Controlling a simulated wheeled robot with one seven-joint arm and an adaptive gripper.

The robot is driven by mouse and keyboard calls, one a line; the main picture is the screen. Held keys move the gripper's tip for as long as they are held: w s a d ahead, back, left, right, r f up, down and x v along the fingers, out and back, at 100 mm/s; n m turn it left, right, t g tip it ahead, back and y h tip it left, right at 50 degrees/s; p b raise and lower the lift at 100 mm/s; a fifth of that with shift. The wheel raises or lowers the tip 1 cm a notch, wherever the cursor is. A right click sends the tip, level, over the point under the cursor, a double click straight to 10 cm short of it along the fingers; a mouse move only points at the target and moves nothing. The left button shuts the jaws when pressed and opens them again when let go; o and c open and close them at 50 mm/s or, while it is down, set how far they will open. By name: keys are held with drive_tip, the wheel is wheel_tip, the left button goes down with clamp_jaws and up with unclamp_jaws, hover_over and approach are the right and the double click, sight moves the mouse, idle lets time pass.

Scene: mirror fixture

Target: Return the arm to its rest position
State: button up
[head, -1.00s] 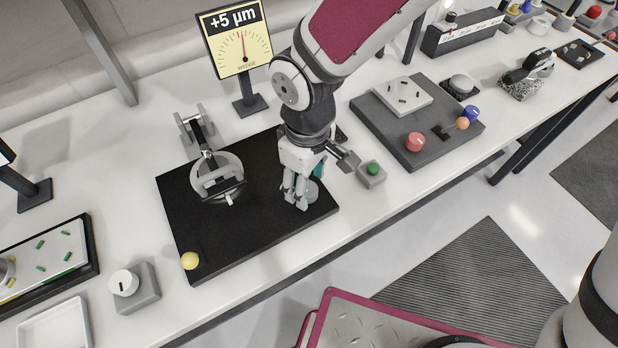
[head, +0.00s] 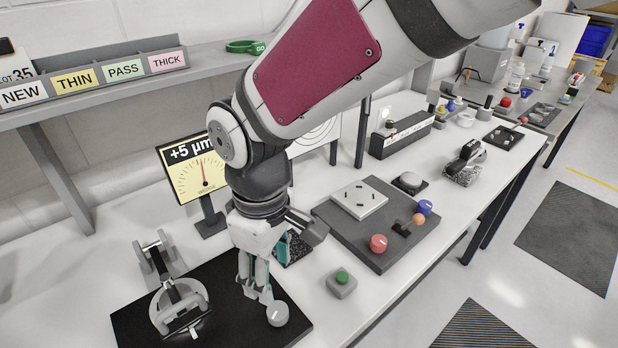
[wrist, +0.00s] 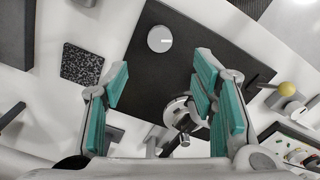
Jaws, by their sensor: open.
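My gripper (head: 255,292) hangs from my raised arm above the right part of the black mat (head: 225,275). In the wrist view my gripper (wrist: 168,95) has its teal-padded fingers spread wide with nothing between them. A round grey-white knob (head: 277,314) on the mat stands close to the fingertips in the head view. In the wrist view the knob (wrist: 159,39) lies beyond the fingers, apart from them. The mirror fixture (head: 180,307), a ring with a clamp arm, stands on the left of the mat, and it also shows in the wrist view (wrist: 180,112).
A dial display (head: 190,167) reading +5 µm stands behind the mat. A green button box (head: 342,283) and a grey plate with coloured knobs (head: 385,225) lie to the right. A labelled shelf (head: 110,88) runs along the wall at left.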

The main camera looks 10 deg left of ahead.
drive_tip(key=w+d+r+m+t, duration=0.15)
drive_tip(key=d+r+m, duration=0.35)
drive_tip(key=d, duration=0.6)
drive_tip(key=d+r+m+t, duration=0.2)
drive_tip(key=d+r+m, duration=0.35)
drive_tip(key=d, duration=0.55)
drive_tip(key=s+d+r+m+t, duration=0.1)
drive_tip(key=s+d+m, duration=0.3)
drive_tip(key=d, duration=0.5)
drive_tip(key=shift+s+r+m, duration=0.35)
drive_tip(key=shift+s+r, duration=0.3)
drive_tip(key=shift+s, duration=0.25)
drive_tip(key=shift+t, duration=0.25)
